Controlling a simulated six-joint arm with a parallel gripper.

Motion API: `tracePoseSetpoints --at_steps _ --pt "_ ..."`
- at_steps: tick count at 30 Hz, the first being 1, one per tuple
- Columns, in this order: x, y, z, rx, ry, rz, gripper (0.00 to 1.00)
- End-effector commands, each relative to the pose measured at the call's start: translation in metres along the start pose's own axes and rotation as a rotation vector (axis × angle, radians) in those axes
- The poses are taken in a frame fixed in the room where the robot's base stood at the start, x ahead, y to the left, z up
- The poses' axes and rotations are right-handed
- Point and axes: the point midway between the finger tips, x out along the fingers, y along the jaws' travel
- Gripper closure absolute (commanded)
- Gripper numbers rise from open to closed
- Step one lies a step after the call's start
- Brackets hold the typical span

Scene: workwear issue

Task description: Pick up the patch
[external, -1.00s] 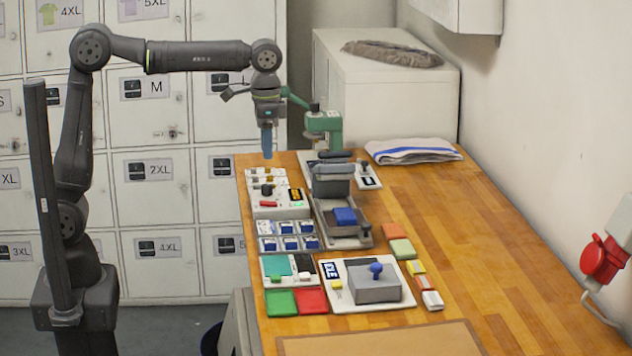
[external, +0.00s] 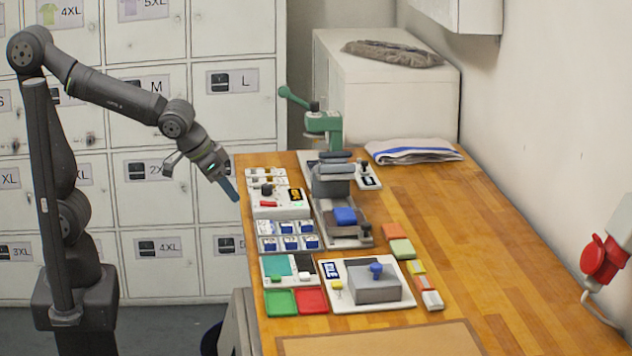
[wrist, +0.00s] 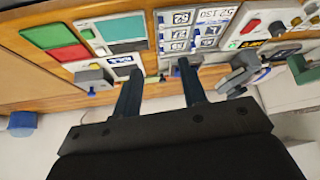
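Several small white patches with dark blue printing lie in a two-row tray near the left edge of the table, one of them at the tray's back row (external: 290,227). They also show in the wrist view, with numbers printed on them, one at the top left (wrist: 181,17). I cannot tell which one the task means. My gripper (external: 232,190) is tilted downward just off the table's left edge, away from the tray. In the wrist view my gripper (wrist: 160,68) has its two dark blue fingers apart with nothing between them.
A control box (external: 278,205) stands behind the tray, and a press with a green lever (external: 322,121) beyond it. Green (external: 281,302) and red (external: 312,300) pads lie at the front. A grey block with a blue knob (external: 375,287) is right of them.

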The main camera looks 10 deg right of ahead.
Motion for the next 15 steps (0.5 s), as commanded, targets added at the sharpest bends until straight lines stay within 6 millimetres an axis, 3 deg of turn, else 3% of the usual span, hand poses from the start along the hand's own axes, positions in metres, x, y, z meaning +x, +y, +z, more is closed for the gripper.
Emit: tracePoseSetpoints --at_steps 5,15 --pt "0.015 0.001 0.003 -0.002 0.005 0.003 0.61" --pt "0.067 0.000 0.003 -0.001 0.004 0.003 0.61"
